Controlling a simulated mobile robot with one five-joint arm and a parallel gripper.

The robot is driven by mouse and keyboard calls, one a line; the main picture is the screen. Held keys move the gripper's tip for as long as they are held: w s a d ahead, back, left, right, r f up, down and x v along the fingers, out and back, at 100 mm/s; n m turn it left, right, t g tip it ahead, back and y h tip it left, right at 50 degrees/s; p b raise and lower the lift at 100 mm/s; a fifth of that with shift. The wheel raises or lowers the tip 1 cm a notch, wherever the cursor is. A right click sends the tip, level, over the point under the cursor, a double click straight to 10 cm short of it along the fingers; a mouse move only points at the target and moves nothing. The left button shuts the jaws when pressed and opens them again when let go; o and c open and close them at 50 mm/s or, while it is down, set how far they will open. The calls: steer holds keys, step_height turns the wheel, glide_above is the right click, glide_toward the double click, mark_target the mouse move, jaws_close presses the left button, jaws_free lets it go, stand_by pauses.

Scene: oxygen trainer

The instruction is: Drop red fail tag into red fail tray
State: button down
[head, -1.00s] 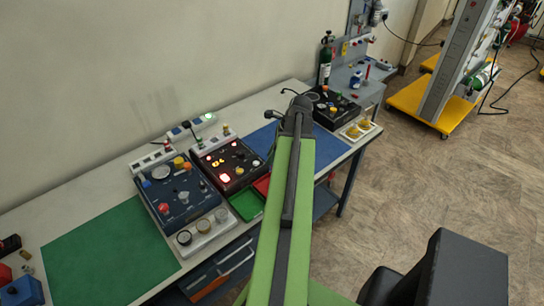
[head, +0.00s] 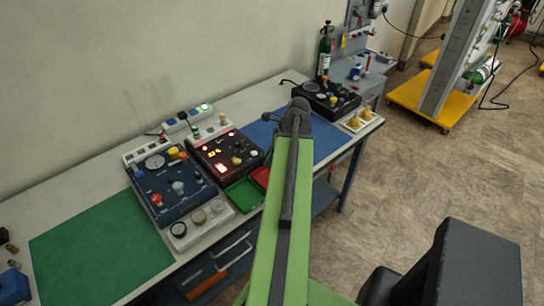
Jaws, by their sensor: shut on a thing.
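The red fail tray (head: 260,177) is on the bench's front side, right beside a green tray (head: 244,195). My arm's upper link covers the area just to the right of the red tray. My gripper and its fingertips cannot be made out; they are hidden behind the dark joint at the end of my arm link. The red fail tag cannot be seen in this view.
Behind the trays is a black console (head: 222,150) with lit lamps; left of it is a blue console (head: 158,195) with knobs. A green mat (head: 95,250) and a blue mat (head: 262,132) lie flat. A black box (head: 325,101) stands at the bench's far end.

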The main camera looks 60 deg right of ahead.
steer(key=c, duration=1)
jaws_free()
steer(key=shift+c, duration=0.2)
steer(key=shift+r, duration=0.15)
steer(key=p+v, duration=1.6)
steer(key=v, duration=0.1)
steer(key=shift+s, duration=0.15)
